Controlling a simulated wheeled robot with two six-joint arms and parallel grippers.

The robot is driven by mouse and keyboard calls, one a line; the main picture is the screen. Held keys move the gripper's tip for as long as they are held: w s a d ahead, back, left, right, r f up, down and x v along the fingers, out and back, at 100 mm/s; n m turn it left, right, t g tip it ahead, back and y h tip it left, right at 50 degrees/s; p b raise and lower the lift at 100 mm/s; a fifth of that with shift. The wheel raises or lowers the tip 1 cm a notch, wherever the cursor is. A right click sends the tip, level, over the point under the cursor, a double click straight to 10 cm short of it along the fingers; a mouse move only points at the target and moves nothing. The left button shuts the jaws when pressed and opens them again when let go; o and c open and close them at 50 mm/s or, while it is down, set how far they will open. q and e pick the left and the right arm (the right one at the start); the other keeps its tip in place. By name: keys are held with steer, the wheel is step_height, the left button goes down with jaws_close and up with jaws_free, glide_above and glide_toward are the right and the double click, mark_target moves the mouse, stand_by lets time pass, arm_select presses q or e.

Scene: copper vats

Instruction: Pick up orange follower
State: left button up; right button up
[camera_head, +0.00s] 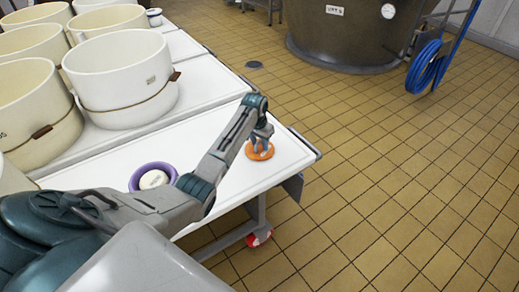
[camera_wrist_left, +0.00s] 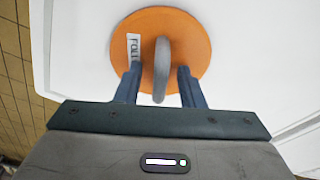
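The orange follower (camera_head: 261,154) is a round orange disc lying on the white table near its right corner. It also shows in the left wrist view (camera_wrist_left: 190,35), with a white label and an upright grey handle (camera_wrist_left: 161,65) in its middle. My left gripper (camera_head: 262,143) is over the disc. In the left wrist view its two fingers (camera_wrist_left: 159,72) are open, one on each side of the handle, with gaps between. The gripper partly hides the disc in the head view. My right gripper is not in view.
A purple ring-shaped follower (camera_head: 137,184) with a white middle lies on the white table (camera_head: 120,160), left of my left forearm. Cream tubs (camera_head: 120,85) stand at the left. A large vat (camera_head: 345,40) and a blue hose (camera_head: 424,68) are farther back. The tiled floor at right is clear.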

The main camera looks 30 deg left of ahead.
arm_select(q)
jaws_close()
steer(key=shift+r, duration=0.1)
